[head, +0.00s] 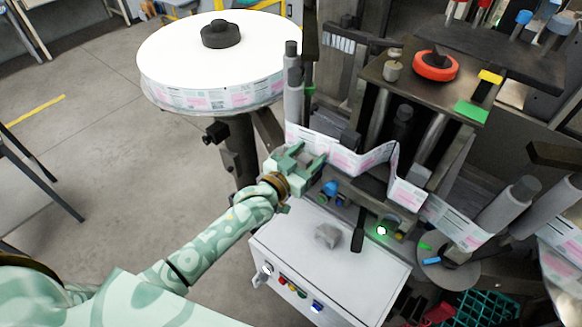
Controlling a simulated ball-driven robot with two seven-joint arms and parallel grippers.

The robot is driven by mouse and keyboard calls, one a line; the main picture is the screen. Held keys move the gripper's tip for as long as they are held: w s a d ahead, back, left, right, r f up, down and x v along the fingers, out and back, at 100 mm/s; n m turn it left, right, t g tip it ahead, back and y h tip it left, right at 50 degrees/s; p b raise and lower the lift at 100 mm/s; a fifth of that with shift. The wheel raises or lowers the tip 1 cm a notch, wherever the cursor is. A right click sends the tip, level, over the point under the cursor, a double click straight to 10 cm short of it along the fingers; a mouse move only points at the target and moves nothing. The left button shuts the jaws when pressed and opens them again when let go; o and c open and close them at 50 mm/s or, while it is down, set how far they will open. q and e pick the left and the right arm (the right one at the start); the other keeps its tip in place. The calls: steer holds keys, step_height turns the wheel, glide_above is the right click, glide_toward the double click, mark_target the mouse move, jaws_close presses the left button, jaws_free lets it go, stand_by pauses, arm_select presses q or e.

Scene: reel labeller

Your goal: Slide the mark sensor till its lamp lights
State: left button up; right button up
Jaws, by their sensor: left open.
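My left gripper (306,160) is open beside the printed label web (340,158), near where the web passes the first upright roller. From this angle I cannot tell whether it touches anything. A blue knob (330,188) shows just below and right of the gripper. The mark sensor cannot be picked out with certainty; the gripper hides part of the area at the web. A small lamp (382,231) glows bright green on the machine, below the web and right of the blue knob. My right gripper is out of view.
A large white label reel (170,55) stands at back left. A white cabinet (300,240) with coloured buttons sits below the web; a grey lump and a black-handled tool (358,232) lie on it. Open floor lies at left.

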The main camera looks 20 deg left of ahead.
arm_select(q)
steer(key=v, duration=1.5)
steer(key=shift+s, duration=0.35)
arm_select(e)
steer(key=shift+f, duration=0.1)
arm_select(q)
steer(key=shift+a, duration=0.15)
